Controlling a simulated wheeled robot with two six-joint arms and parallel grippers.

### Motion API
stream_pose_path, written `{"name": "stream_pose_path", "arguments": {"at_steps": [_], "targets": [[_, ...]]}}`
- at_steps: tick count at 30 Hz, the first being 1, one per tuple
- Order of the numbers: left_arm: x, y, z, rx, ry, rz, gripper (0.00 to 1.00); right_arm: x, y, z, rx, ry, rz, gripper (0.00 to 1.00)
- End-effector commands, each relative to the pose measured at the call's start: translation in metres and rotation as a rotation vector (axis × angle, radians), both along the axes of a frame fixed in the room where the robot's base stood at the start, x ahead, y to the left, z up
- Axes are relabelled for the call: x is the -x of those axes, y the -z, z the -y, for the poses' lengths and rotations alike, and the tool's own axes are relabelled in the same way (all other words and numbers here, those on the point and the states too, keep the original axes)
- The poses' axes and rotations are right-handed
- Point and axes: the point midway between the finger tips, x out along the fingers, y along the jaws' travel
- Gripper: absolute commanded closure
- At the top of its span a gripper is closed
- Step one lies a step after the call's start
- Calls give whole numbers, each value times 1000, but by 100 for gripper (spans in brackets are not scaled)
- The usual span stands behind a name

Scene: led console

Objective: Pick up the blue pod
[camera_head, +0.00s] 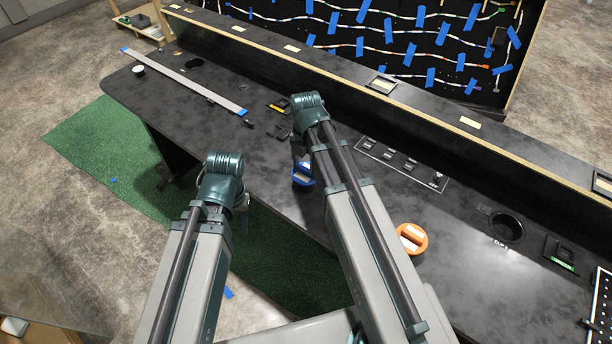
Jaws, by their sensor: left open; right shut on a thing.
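The blue pod (303,180), a round blue piece with a pale top, is near the front edge of the black desk, just left of my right forearm. My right gripper (299,158) points down at it and is shut on it; the fingers are mostly hidden by my own arm. I cannot tell whether the pod touches the desk. My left gripper (243,199) is open, mostly hidden behind its wrist, in front of the desk edge and over the green mat.
An orange pod (411,239) sits on the desk (345,120) right of my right arm. A long metal bar (185,80) lies at left. A raised ledge (330,70) runs along the back.

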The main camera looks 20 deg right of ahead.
Motion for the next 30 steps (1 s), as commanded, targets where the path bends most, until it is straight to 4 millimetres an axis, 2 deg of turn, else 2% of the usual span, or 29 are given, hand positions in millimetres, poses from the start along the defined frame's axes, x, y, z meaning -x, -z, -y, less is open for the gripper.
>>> {"name": "stream_pose_path", "arguments": {"at_steps": [5,11,17,24,30], "targets": [[0,-2,0,0,0,0,50,0,-2,0,0,0,0,74],[0,-13,0,0,0,0,50,0,-13,0,0,0,0,74],[0,-39,0,0,0,0,50,0,-39,0,0,0,0,74],[0,-78,0,0,0,0,50,0,-78,0,0,0,0,74],[0,-99,0,0,0,0,50,0,-99,0,0,0,0,74]]}}
